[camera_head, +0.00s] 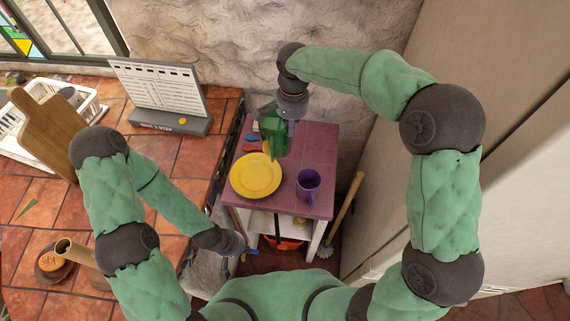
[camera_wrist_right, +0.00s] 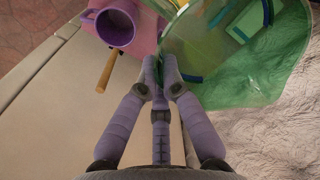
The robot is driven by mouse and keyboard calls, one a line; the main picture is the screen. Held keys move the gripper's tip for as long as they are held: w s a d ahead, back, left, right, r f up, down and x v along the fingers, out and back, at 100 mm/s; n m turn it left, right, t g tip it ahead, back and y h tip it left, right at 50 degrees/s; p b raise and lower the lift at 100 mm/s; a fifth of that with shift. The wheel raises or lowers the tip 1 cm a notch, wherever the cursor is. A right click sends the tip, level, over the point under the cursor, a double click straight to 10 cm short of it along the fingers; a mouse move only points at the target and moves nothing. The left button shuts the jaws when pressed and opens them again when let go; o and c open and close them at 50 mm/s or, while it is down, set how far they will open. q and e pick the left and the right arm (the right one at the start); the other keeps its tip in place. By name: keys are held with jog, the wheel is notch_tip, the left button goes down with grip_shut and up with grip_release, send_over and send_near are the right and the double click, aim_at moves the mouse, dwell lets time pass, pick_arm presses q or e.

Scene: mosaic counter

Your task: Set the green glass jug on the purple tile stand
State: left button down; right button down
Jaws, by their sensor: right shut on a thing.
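The green glass jug (camera_head: 273,134) is in my right gripper (camera_head: 287,112), which is shut on it at the wall side of the purple tile stand (camera_head: 318,150). In the head view the jug overlaps the rear of the stand top; whether its base touches the tiles I cannot tell. In the right wrist view the fingers (camera_wrist_right: 158,75) meet at the edge of the see-through jug (camera_wrist_right: 235,70), which fills the upper right. The stand (camera_wrist_right: 150,12) shows beyond it. My left gripper (camera_head: 232,243) is low beside the counter; its fingers are not clear.
A yellow plate (camera_head: 256,176) and a purple mug (camera_head: 308,185) stand on the front part of the stand. Small red and blue pieces (camera_head: 251,142) lie at its left. A wooden handle (camera_head: 346,210) leans at the right. The tiled counter (camera_head: 185,160) is on the left.

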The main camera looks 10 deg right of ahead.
jog(key=w+d+f+b, duration=0.1)
jog(key=w+d+f, duration=0.2)
jog(key=d+f, duration=1)
jog(key=shift+w+d+f+b, duration=0.25)
jog(key=shift+w+f+b, duration=0.1)
jog(key=shift+w+f, duration=0.05)
jog(key=shift+f, duration=0.2)
jog(key=c, duration=1.4)
grip_release()
jog(key=shift+r, duration=0.1)
